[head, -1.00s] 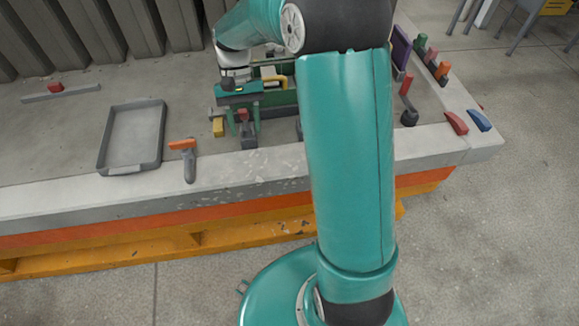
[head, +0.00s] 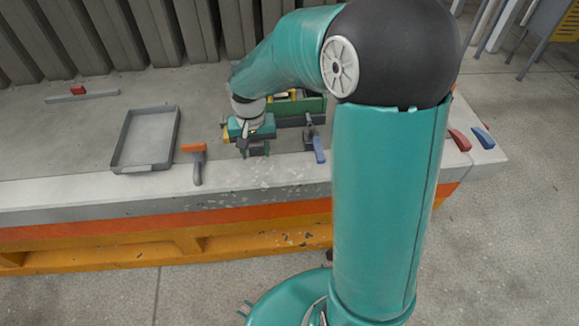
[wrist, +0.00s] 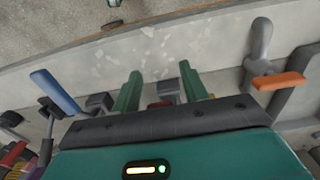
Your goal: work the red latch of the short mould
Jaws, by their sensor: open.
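My gripper (head: 255,150) is low over the table near its front edge, in front of a green mould (head: 312,104) that my arm partly covers. In the wrist view my gripper (wrist: 162,90) is open, with its two green fingers apart. A small part of the red latch (wrist: 160,104) shows between the fingers, mostly hidden by the gripper body. A dark grey block (wrist: 169,88) is just beyond it, also between the fingers. I cannot tell whether a finger touches the latch. In the head view the latch is hidden behind my gripper.
A blue-handled latch (head: 319,149) stands right of my gripper; it also shows in the wrist view (wrist: 56,91). An orange-and-grey tool (head: 197,165) and a grey tray (head: 117,150) lie to the left. Red (head: 459,140) and blue (head: 483,138) wedges lie at the right corner.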

